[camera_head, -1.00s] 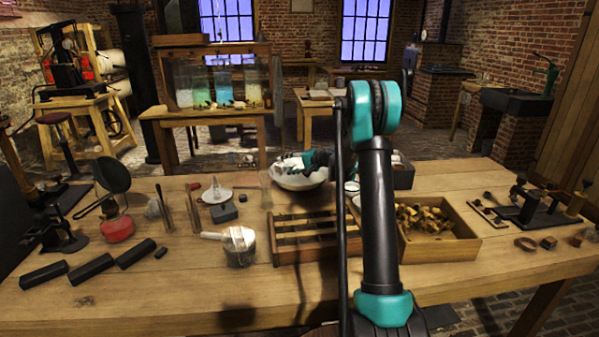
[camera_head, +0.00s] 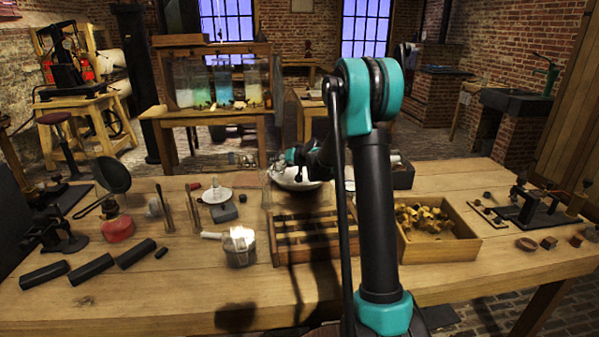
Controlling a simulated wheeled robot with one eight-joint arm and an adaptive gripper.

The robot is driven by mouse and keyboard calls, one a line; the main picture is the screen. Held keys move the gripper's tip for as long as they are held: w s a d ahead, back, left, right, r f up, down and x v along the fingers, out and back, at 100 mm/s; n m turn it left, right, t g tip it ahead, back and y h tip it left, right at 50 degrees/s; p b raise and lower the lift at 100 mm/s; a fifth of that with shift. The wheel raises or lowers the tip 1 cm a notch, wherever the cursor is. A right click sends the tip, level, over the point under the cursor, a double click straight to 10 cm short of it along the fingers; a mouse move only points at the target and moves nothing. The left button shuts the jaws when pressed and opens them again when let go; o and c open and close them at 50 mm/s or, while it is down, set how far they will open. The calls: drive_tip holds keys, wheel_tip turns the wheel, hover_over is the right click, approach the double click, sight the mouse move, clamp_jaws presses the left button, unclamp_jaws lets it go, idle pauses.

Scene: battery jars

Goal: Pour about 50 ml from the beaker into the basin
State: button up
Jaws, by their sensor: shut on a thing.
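The basin (camera_head: 291,184) is a pale, wide bowl on the workbench, behind the slotted wooden tray. My gripper (camera_head: 287,157) is over the basin's back left rim, small and partly hidden by my own arm. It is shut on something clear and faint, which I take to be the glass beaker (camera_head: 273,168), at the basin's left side. The beaker's outline, tilt and liquid level are too faint to tell. I cannot see any liquid stream.
A slotted wooden tray (camera_head: 304,241) lies in front of the basin. A wooden box of brass-coloured pieces (camera_head: 463,247) stands right of my arm. A round jar (camera_head: 239,246) and black bars (camera_head: 92,269) lie left. The bench's front strip is mostly clear.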

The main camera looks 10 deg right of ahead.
sight(276, 164)
drive_tip(key=shift+s+a+f+n+t+h, duration=0.1)
drive_tip(key=shift+s+a+n+t+h, duration=0.3)
drive_tip(key=shift+a+n, duration=0.15)
drive_tip(key=shift+s+a+f+n+t+h, duration=0.1)
drive_tip(key=shift+s+a+n+t+h, duration=0.15)
drive_tip(key=shift+a+n+t+h, duration=0.3)
drive_tip(key=shift+s+a+r+n+t, duration=0.15)
drive_tip(key=shift+r+n, duration=0.2)
drive_tip(key=shift+r, duration=0.35)
drive_tip(key=shift+s+a+r+n+t, duration=0.1)
drive_tip(key=shift+r+n, duration=0.25)
drive_tip(key=shift+r, duration=0.3)
drive_tip(key=shift+d+h, duration=0.1)
drive_tip(key=shift+h, duration=0.15)
idle(0.5)
